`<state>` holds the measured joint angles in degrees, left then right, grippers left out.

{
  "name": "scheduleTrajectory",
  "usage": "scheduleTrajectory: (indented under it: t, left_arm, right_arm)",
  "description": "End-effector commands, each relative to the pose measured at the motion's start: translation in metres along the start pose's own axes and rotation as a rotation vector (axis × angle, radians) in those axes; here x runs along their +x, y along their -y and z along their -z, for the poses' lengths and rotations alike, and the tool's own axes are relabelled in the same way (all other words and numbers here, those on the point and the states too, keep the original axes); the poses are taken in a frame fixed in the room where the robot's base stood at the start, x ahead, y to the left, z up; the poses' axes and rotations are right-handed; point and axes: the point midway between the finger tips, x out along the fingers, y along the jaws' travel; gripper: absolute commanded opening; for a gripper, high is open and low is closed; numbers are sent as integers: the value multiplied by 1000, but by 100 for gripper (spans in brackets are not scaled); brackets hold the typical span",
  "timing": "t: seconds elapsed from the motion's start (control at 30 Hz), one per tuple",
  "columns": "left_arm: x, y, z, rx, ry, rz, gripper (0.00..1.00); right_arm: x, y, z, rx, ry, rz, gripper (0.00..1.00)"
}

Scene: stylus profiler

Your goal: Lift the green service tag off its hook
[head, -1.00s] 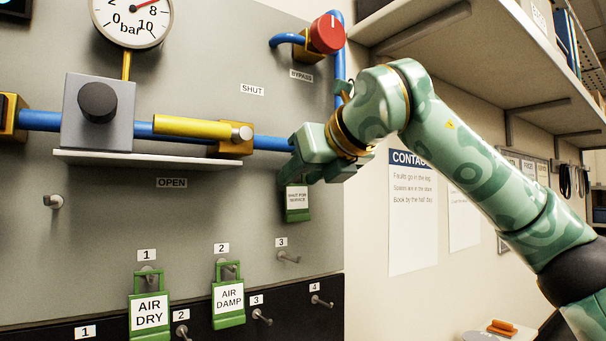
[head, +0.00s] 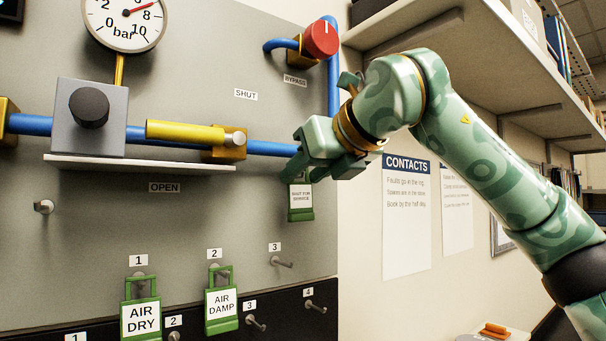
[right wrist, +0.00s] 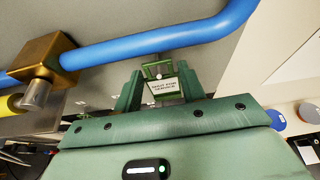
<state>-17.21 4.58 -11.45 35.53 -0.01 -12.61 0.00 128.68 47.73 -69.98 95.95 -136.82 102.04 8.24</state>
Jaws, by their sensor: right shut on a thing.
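The green service tag (head: 301,201), with a white label reading "SHUT FOR SERVICE", hangs upright under my right gripper (head: 297,172) in the head view. It is in front of the grey panel, below the right end of the blue pipe. In the right wrist view, the tag (right wrist: 164,87) sits between the two green fingers of my right gripper (right wrist: 160,82), which are shut on it. A small pale peg end shows at the tag's top there. The hook is mostly hidden, and I cannot tell whether the tag still touches it. My left gripper is not in view.
The blue pipe (head: 270,148) with a yellow lever (head: 185,131) runs close beside my gripper. A red bypass knob (head: 321,38) is above. Green AIR DRY (head: 141,319) and AIR DAMP (head: 221,304) tags hang below, near an empty peg (head: 281,262). A shelf (head: 440,35) overhangs at right.

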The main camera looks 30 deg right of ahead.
Motion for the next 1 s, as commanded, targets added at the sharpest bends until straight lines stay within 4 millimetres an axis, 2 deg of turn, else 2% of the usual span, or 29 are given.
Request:
scheduleTrajectory:
  t: [0.7,1.0]
  left_arm:
    - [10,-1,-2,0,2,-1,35]
    - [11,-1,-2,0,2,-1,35]
  right_arm:
    - [-49,0,20,0,2,0,0]
    - [-61,0,26,0,0,0,0]
